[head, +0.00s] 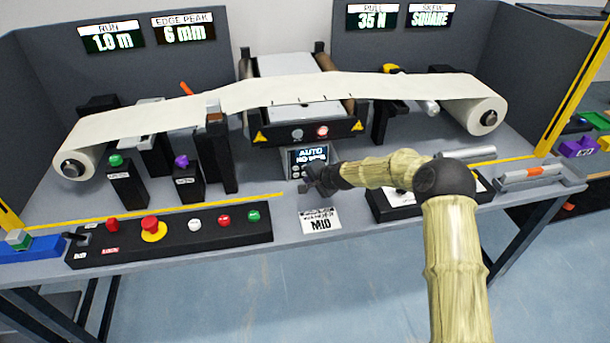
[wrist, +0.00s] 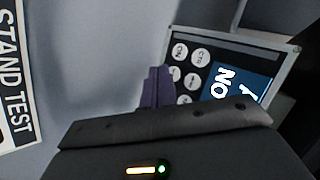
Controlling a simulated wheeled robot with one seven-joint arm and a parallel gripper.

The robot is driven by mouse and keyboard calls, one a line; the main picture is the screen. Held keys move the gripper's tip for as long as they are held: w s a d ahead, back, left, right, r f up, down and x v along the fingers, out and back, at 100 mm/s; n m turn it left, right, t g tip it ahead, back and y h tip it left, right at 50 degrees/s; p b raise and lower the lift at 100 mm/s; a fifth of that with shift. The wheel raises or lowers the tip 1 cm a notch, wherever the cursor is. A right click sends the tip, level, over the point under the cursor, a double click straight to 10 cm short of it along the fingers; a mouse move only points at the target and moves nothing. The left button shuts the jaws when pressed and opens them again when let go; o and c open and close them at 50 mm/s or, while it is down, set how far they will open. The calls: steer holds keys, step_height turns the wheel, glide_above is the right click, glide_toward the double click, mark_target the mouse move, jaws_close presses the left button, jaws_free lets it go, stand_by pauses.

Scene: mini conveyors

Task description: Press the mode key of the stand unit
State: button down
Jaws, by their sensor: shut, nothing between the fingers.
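The stand unit (head: 325,151) is a small grey-framed box under the web machine, its blue screen (wrist: 228,88) reading AUTO and NO with more text hidden. In the wrist view it stands tilted at the right, with several round white keys (wrist: 202,57) beside the screen. Their tiny labels are hard to read, so I cannot tell which is the mode key. My gripper (head: 309,181) is shut and empty, just in front of the unit's lower left. In the wrist view its dark purple fingertips (wrist: 158,73) overlap the left edge of the keys; contact cannot be told.
A white card (head: 320,220) lies on the bench before the unit. A black panel with coloured buttons (head: 180,238) is at the left front, a black tray (head: 388,210) at the right. Posts with green and purple knobs (head: 181,160) stand left. The pale web (head: 300,88) spans above.

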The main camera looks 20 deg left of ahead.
mark_target(313, 201)
steer(key=shift+s+d, duration=0.1)
steer(key=shift+s, duration=0.1)
steer(key=shift+s+d+b, duration=0.15)
steer(key=shift+s+d, duration=0.3)
steer(key=shift+s, duration=0.25)
steer(key=shift+s+d+b, duration=0.2)
steer(key=shift+s+d, duration=0.25)
steer(key=shift+s, duration=0.3)
steer(key=shift+s+d+b, duration=0.15)
steer(key=shift+s+d, duration=0.3)
steer(key=shift+s, duration=0.25)
